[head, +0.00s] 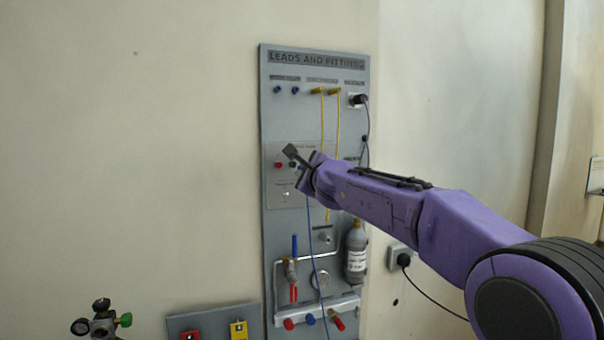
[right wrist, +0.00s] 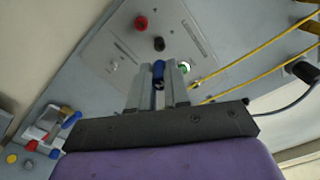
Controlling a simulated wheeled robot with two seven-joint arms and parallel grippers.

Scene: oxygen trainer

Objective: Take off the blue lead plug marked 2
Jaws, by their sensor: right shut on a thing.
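A grey wall board (head: 280,225) headed "LEADS AND FITTINGS" hangs in front of me. My right gripper (head: 299,168) is at the panel in its middle. In the right wrist view its fingers (right wrist: 161,84) are shut on a blue plug (right wrist: 158,69). The plug is at the panel face; I cannot tell whether it is still seated. No number on it can be read. A blue lead (head: 312,245) hangs from beside the gripper down past the board's lower edge. My left gripper is not in view.
A red socket (right wrist: 141,23) and a black one (right wrist: 159,44) are close to the fingers. Yellow leads (head: 322,120) hang on the right, above my arm. The wall left of the board is clear.

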